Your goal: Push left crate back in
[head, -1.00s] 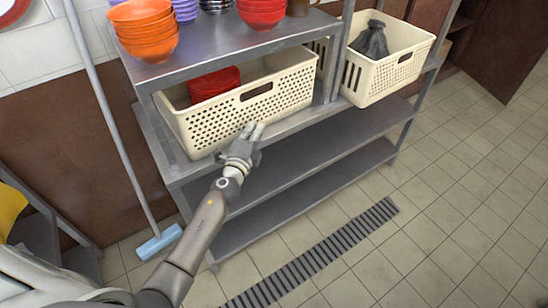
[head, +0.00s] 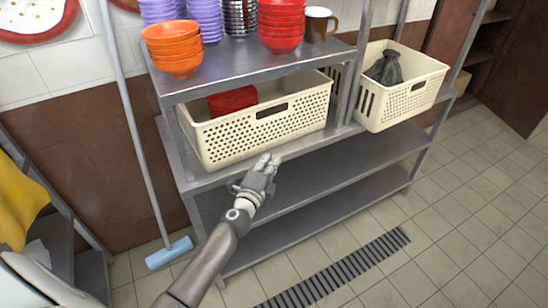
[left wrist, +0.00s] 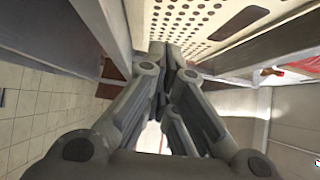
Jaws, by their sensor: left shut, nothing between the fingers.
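The left crate (head: 228,137) is a cream perforated basket with a dark handle slot, on the shelf under the top deck. A red item (head: 232,101) lies in it. A strip of shelf shows in front of its front wall. My left gripper (head: 268,163) is shut and empty, just below and in front of that wall, near the shelf edge. In the left wrist view the crate's perforated wall (left wrist: 194,22) is close beyond the fingers (left wrist: 167,58). I cannot tell whether they touch it. My right gripper is not in view.
A second cream crate (head: 400,104) with a dark bag (head: 385,67) stands to the right, past a post. Orange bowls (head: 173,48) and red bowls (head: 281,26) stand on the top deck. A blue-headed mop (head: 169,252) leans at left. The lower shelf (head: 340,160) is bare.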

